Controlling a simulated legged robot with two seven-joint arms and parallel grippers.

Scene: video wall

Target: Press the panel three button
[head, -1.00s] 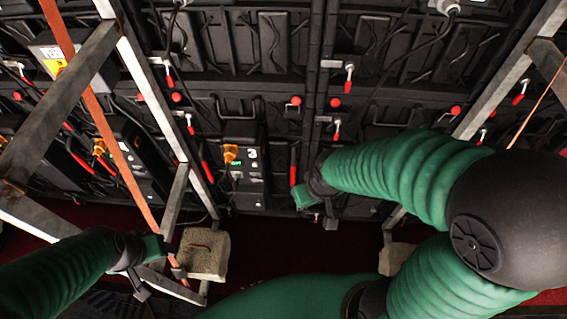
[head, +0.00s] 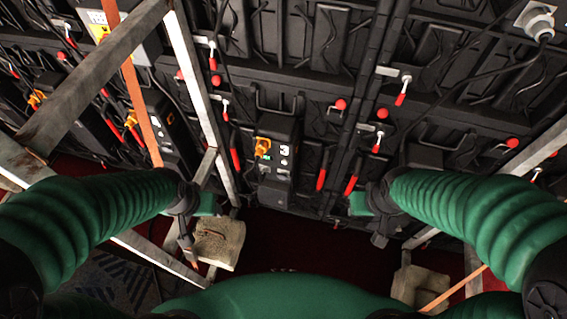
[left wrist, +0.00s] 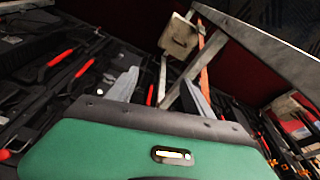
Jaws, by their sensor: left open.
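The panel three box (head: 277,182) is black with a white "3", an orange plug, a small green-lit display (head: 265,157) and small pale marks below it. It hangs on the wall at the middle of the head view. Its button is too small to pick out. My left gripper (head: 188,245) is left of and below the box, apart from it, by a metal strut. In the left wrist view, my left gripper (left wrist: 160,88) shows two grey fingers spread wide with nothing held. My right gripper (head: 379,240) is right of and below the box, apart from it; its fingers are unclear.
Metal struts (head: 192,75) and an orange strap (head: 130,80) stand on the left, close to my left arm. Stone-like weights (head: 218,243) sit at the frame's foot. Red-handled levers (head: 321,180) flank the box. The space below the box is open.

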